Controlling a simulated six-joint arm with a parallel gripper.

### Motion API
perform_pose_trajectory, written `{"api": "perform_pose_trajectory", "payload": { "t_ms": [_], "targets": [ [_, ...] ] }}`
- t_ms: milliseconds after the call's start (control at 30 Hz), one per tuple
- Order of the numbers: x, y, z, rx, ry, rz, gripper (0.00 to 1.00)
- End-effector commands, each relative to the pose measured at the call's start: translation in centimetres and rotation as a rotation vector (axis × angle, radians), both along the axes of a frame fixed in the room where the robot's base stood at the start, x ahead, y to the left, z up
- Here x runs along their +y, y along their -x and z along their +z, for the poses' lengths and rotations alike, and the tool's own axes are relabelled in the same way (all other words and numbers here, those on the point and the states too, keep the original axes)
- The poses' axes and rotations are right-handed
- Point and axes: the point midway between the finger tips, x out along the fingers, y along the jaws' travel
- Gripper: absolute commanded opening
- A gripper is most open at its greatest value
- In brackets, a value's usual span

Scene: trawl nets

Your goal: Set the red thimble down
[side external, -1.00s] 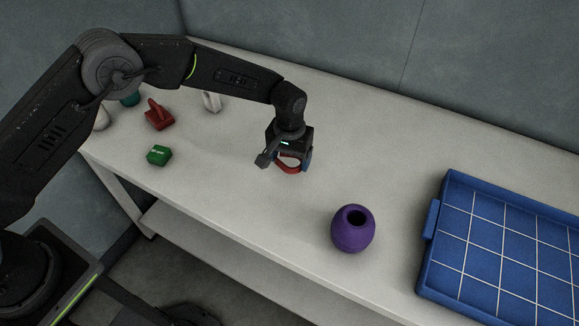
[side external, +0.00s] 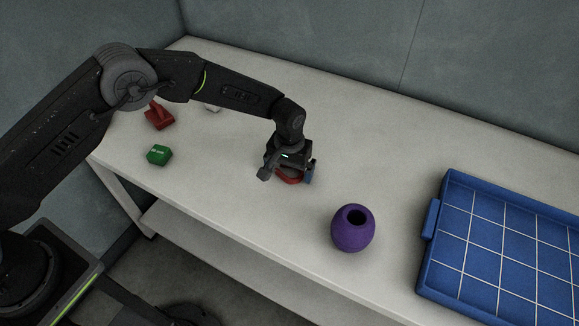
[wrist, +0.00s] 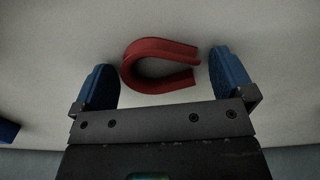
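The red thimble (wrist: 150,50) is a U-shaped piece. In the wrist view it lies between my gripper's two blue fingers, its closed bend towards the left finger and its open ends towards the right one. A narrow gap shows between its ends and the right finger; the left finger is very near or at the bend. My gripper (wrist: 162,62) is open around it. In the side view the thimble (side external: 289,178) is low under my gripper (side external: 293,174), partly hidden, and appears to rest on the white table (side external: 380,140).
A purple rounded pot (side external: 353,230) with a dark opening stands to the right. A blue gridded tray (side external: 432,222) is at the far right. A green block (side external: 159,155), a red object (side external: 158,117) and a partly hidden white piece (side external: 212,107) are to the left. The table behind my gripper is clear.

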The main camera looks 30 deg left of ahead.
Motion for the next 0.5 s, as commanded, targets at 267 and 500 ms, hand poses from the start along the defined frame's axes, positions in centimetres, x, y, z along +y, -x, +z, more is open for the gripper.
{"api": "perform_pose_trajectory", "payload": {
  "t_ms": [267, 500],
  "targets": [
    [0.0, 0.0, 0.5, 0.0, 0.0, 0.0, 1.0],
    [0.0, -0.1, 4.6, -0.004, 0.002, 0.0, 1.0]
  ]
}}
